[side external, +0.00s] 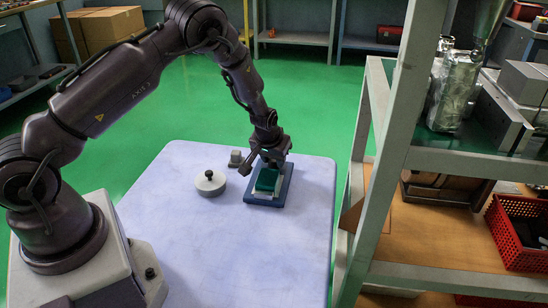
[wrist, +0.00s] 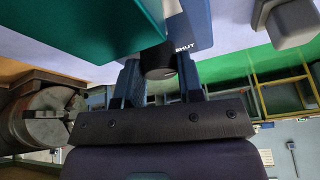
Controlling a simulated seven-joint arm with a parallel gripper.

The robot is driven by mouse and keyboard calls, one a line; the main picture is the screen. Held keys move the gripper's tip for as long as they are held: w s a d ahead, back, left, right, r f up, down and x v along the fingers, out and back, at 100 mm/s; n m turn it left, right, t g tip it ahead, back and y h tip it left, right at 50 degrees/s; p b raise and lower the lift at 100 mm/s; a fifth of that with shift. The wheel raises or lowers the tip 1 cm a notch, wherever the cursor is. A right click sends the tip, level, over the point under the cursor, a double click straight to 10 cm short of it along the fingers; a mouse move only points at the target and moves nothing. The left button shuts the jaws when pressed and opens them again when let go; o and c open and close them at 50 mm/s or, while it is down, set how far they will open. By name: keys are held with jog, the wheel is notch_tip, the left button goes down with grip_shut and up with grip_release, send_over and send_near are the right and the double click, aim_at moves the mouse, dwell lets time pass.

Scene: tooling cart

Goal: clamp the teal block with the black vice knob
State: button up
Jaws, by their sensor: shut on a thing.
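The teal block (side external: 267,181) sits in the vice, between pale parts on its blue base (side external: 262,199). The teal block (wrist: 70,32) also fills the upper left of the wrist view. The black vice knob (wrist: 157,62) is between the two fingers of my gripper (wrist: 158,74), which is shut on it. The word SHUT is printed on the blue vice face (wrist: 197,25) beside the knob. In the side view my gripper (side external: 270,155) is at the back end of the vice and hides the knob. I cannot tell whether the jaws touch the block.
A round grey lidded thing with a black top knob (side external: 210,183) stands left of the vice on the pale cart top (side external: 210,245). A small grey piece (side external: 236,158) is close behind it. Grey shelving (side external: 400,130) rises at the right. The front of the cart top is clear.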

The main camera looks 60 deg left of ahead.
jog(key=o, duration=0.6)
jog(key=shift+r, duration=0.1)
jog(key=v, duration=1.2)
jog(key=shift+r, duration=0.4)
jog(key=shift+s, duration=0.1)
